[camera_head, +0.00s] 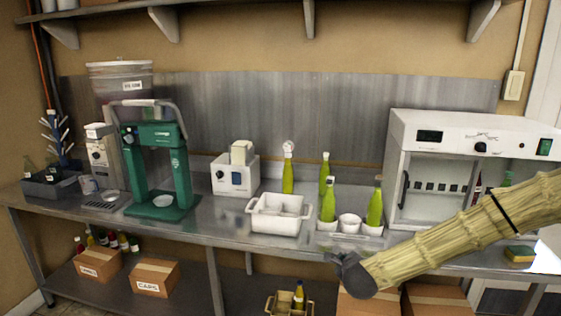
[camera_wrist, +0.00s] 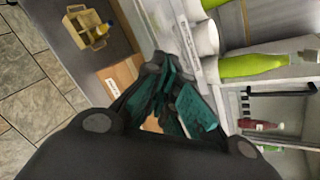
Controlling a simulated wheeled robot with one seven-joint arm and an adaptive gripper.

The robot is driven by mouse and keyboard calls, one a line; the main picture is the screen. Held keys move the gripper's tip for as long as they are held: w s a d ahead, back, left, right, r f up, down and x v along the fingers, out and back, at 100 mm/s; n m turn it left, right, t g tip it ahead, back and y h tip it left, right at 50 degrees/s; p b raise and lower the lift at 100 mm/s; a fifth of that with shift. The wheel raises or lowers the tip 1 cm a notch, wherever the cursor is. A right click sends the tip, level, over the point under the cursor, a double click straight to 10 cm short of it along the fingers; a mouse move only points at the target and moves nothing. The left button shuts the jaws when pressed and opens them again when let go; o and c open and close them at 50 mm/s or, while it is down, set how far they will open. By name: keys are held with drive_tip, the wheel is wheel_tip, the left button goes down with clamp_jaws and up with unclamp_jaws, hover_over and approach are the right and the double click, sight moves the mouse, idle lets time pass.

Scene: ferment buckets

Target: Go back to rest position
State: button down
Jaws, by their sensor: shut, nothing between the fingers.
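My gripper (camera_head: 345,262) is at the front edge of the steel counter, right of the middle in the head view. My tan arm reaches in from the right behind it. In the wrist view its dark and teal fingers (camera_wrist: 165,88) are drawn together with nothing between them. Below the fingers in that view are the lower shelf and a cardboard box. The gripper touches no bottle that I can see.
Green bottles (camera_head: 375,205) and a white cup (camera_head: 349,223) stand just behind my gripper. A white bin (camera_head: 278,214), a green press (camera_head: 158,160) and a white cabinet (camera_head: 440,125) stand on the counter (camera_head: 225,225). Boxes (camera_head: 156,277) sit on the lower shelf.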

drive_tip(key=s+a+f+n+g+y, duration=0.1)
drive_tip(key=s+a+f+n+g, duration=0.15)
drive_tip(key=s+f+n, duration=0.7)
drive_tip(key=s+a+f+n+g+y, duration=0.1)
drive_tip(key=s+a+f+n+g, duration=0.3)
drive_tip(key=s+f, duration=1.05)
drive_tip(key=s+d+f+n+g, duration=0.1)
drive_tip(key=s+d+f+n, duration=0.1)
drive_tip(key=s, duration=0.7)
drive_tip(key=s+d+f+n+g, duration=0.2)
drive_tip(key=s+d+n, duration=0.2)
drive_tip(key=s+n, duration=0.3)
drive_tip(key=s+d+f+n+g+h, duration=0.1)
drive_tip(key=s+d+f+n+g, duration=0.1)
drive_tip(key=s, duration=0.9)
drive_tip(key=f+n, duration=0.1)
drive_tip(key=n, duration=0.1)
drive_tip(key=shift+s+d+n, duration=0.15)
drive_tip(key=shift+d+n, duration=0.2)
drive_tip(key=shift+d, duration=0.05)
drive_tip(key=shift+g, duration=0.25)
